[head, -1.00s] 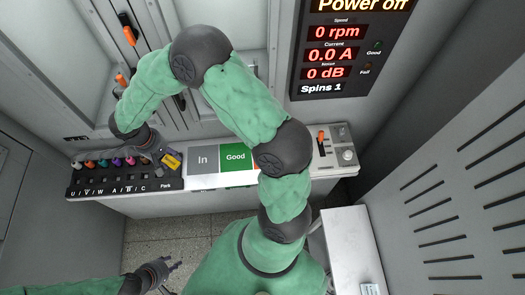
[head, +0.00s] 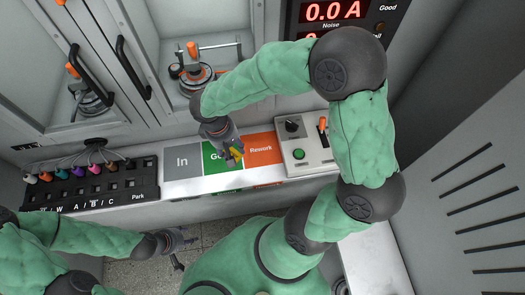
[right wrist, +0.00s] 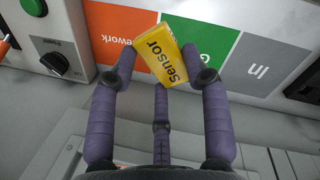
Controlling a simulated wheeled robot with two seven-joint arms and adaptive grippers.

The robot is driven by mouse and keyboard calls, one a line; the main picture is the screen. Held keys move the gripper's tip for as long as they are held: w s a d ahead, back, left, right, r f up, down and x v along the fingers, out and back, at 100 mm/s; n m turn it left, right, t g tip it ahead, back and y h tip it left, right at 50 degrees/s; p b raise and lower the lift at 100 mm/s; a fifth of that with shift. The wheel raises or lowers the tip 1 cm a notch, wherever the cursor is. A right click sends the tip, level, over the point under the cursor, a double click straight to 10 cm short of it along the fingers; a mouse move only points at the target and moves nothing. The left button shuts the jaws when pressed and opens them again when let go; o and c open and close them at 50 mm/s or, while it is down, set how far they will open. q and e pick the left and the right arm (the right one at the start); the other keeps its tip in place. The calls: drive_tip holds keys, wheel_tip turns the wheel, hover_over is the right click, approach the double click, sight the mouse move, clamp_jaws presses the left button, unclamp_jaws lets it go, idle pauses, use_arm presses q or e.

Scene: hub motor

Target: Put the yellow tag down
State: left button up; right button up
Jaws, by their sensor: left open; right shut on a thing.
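The yellow tag (head: 237,154) is in the fingers of my right gripper (head: 231,151), over the front of the green Good field (head: 213,171), near its border with the orange Rework field (head: 266,148). In the right wrist view the tag (right wrist: 158,50) reads "Sensor" and is tilted. My right gripper (right wrist: 161,78) is shut on it, with purple fingers on both sides. It overlaps the Good and Rework fields there; whether it touches the surface I cannot tell. My left gripper (head: 179,248) is open and empty, low in front of the bench.
The grey In field (head: 182,160) lies left of Good. A black rack (head: 92,188) with several coloured plugs and a Park place is further left. A control box (head: 303,142) with a green button and a switch stands right of Rework. The hub motor (head: 195,78) sits behind.

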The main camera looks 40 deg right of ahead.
drive_tip(key=s+n+b, duration=0.1)
drive_tip(key=s, duration=0.3)
drive_tip(key=b, duration=0.5)
hover_over(262, 147)
drive_tip(key=a, duration=0.1)
wheel_tip(262, 147, down, 10)
drive_tip(key=shift+a+r, duration=0.1)
drive_tip(key=shift+d+f, duration=0.2)
drive_tip(key=shift+f, duration=0.1)
wheel_tip(262, 147, down, 4)
drive_tip(key=b, duration=0.2)
drive_tip(key=shift+w+d+r+b, duration=0.1)
drive_tip(key=shift+w+r+b, duration=0.05)
drive_tip(key=shift+r+b, duration=0.15)
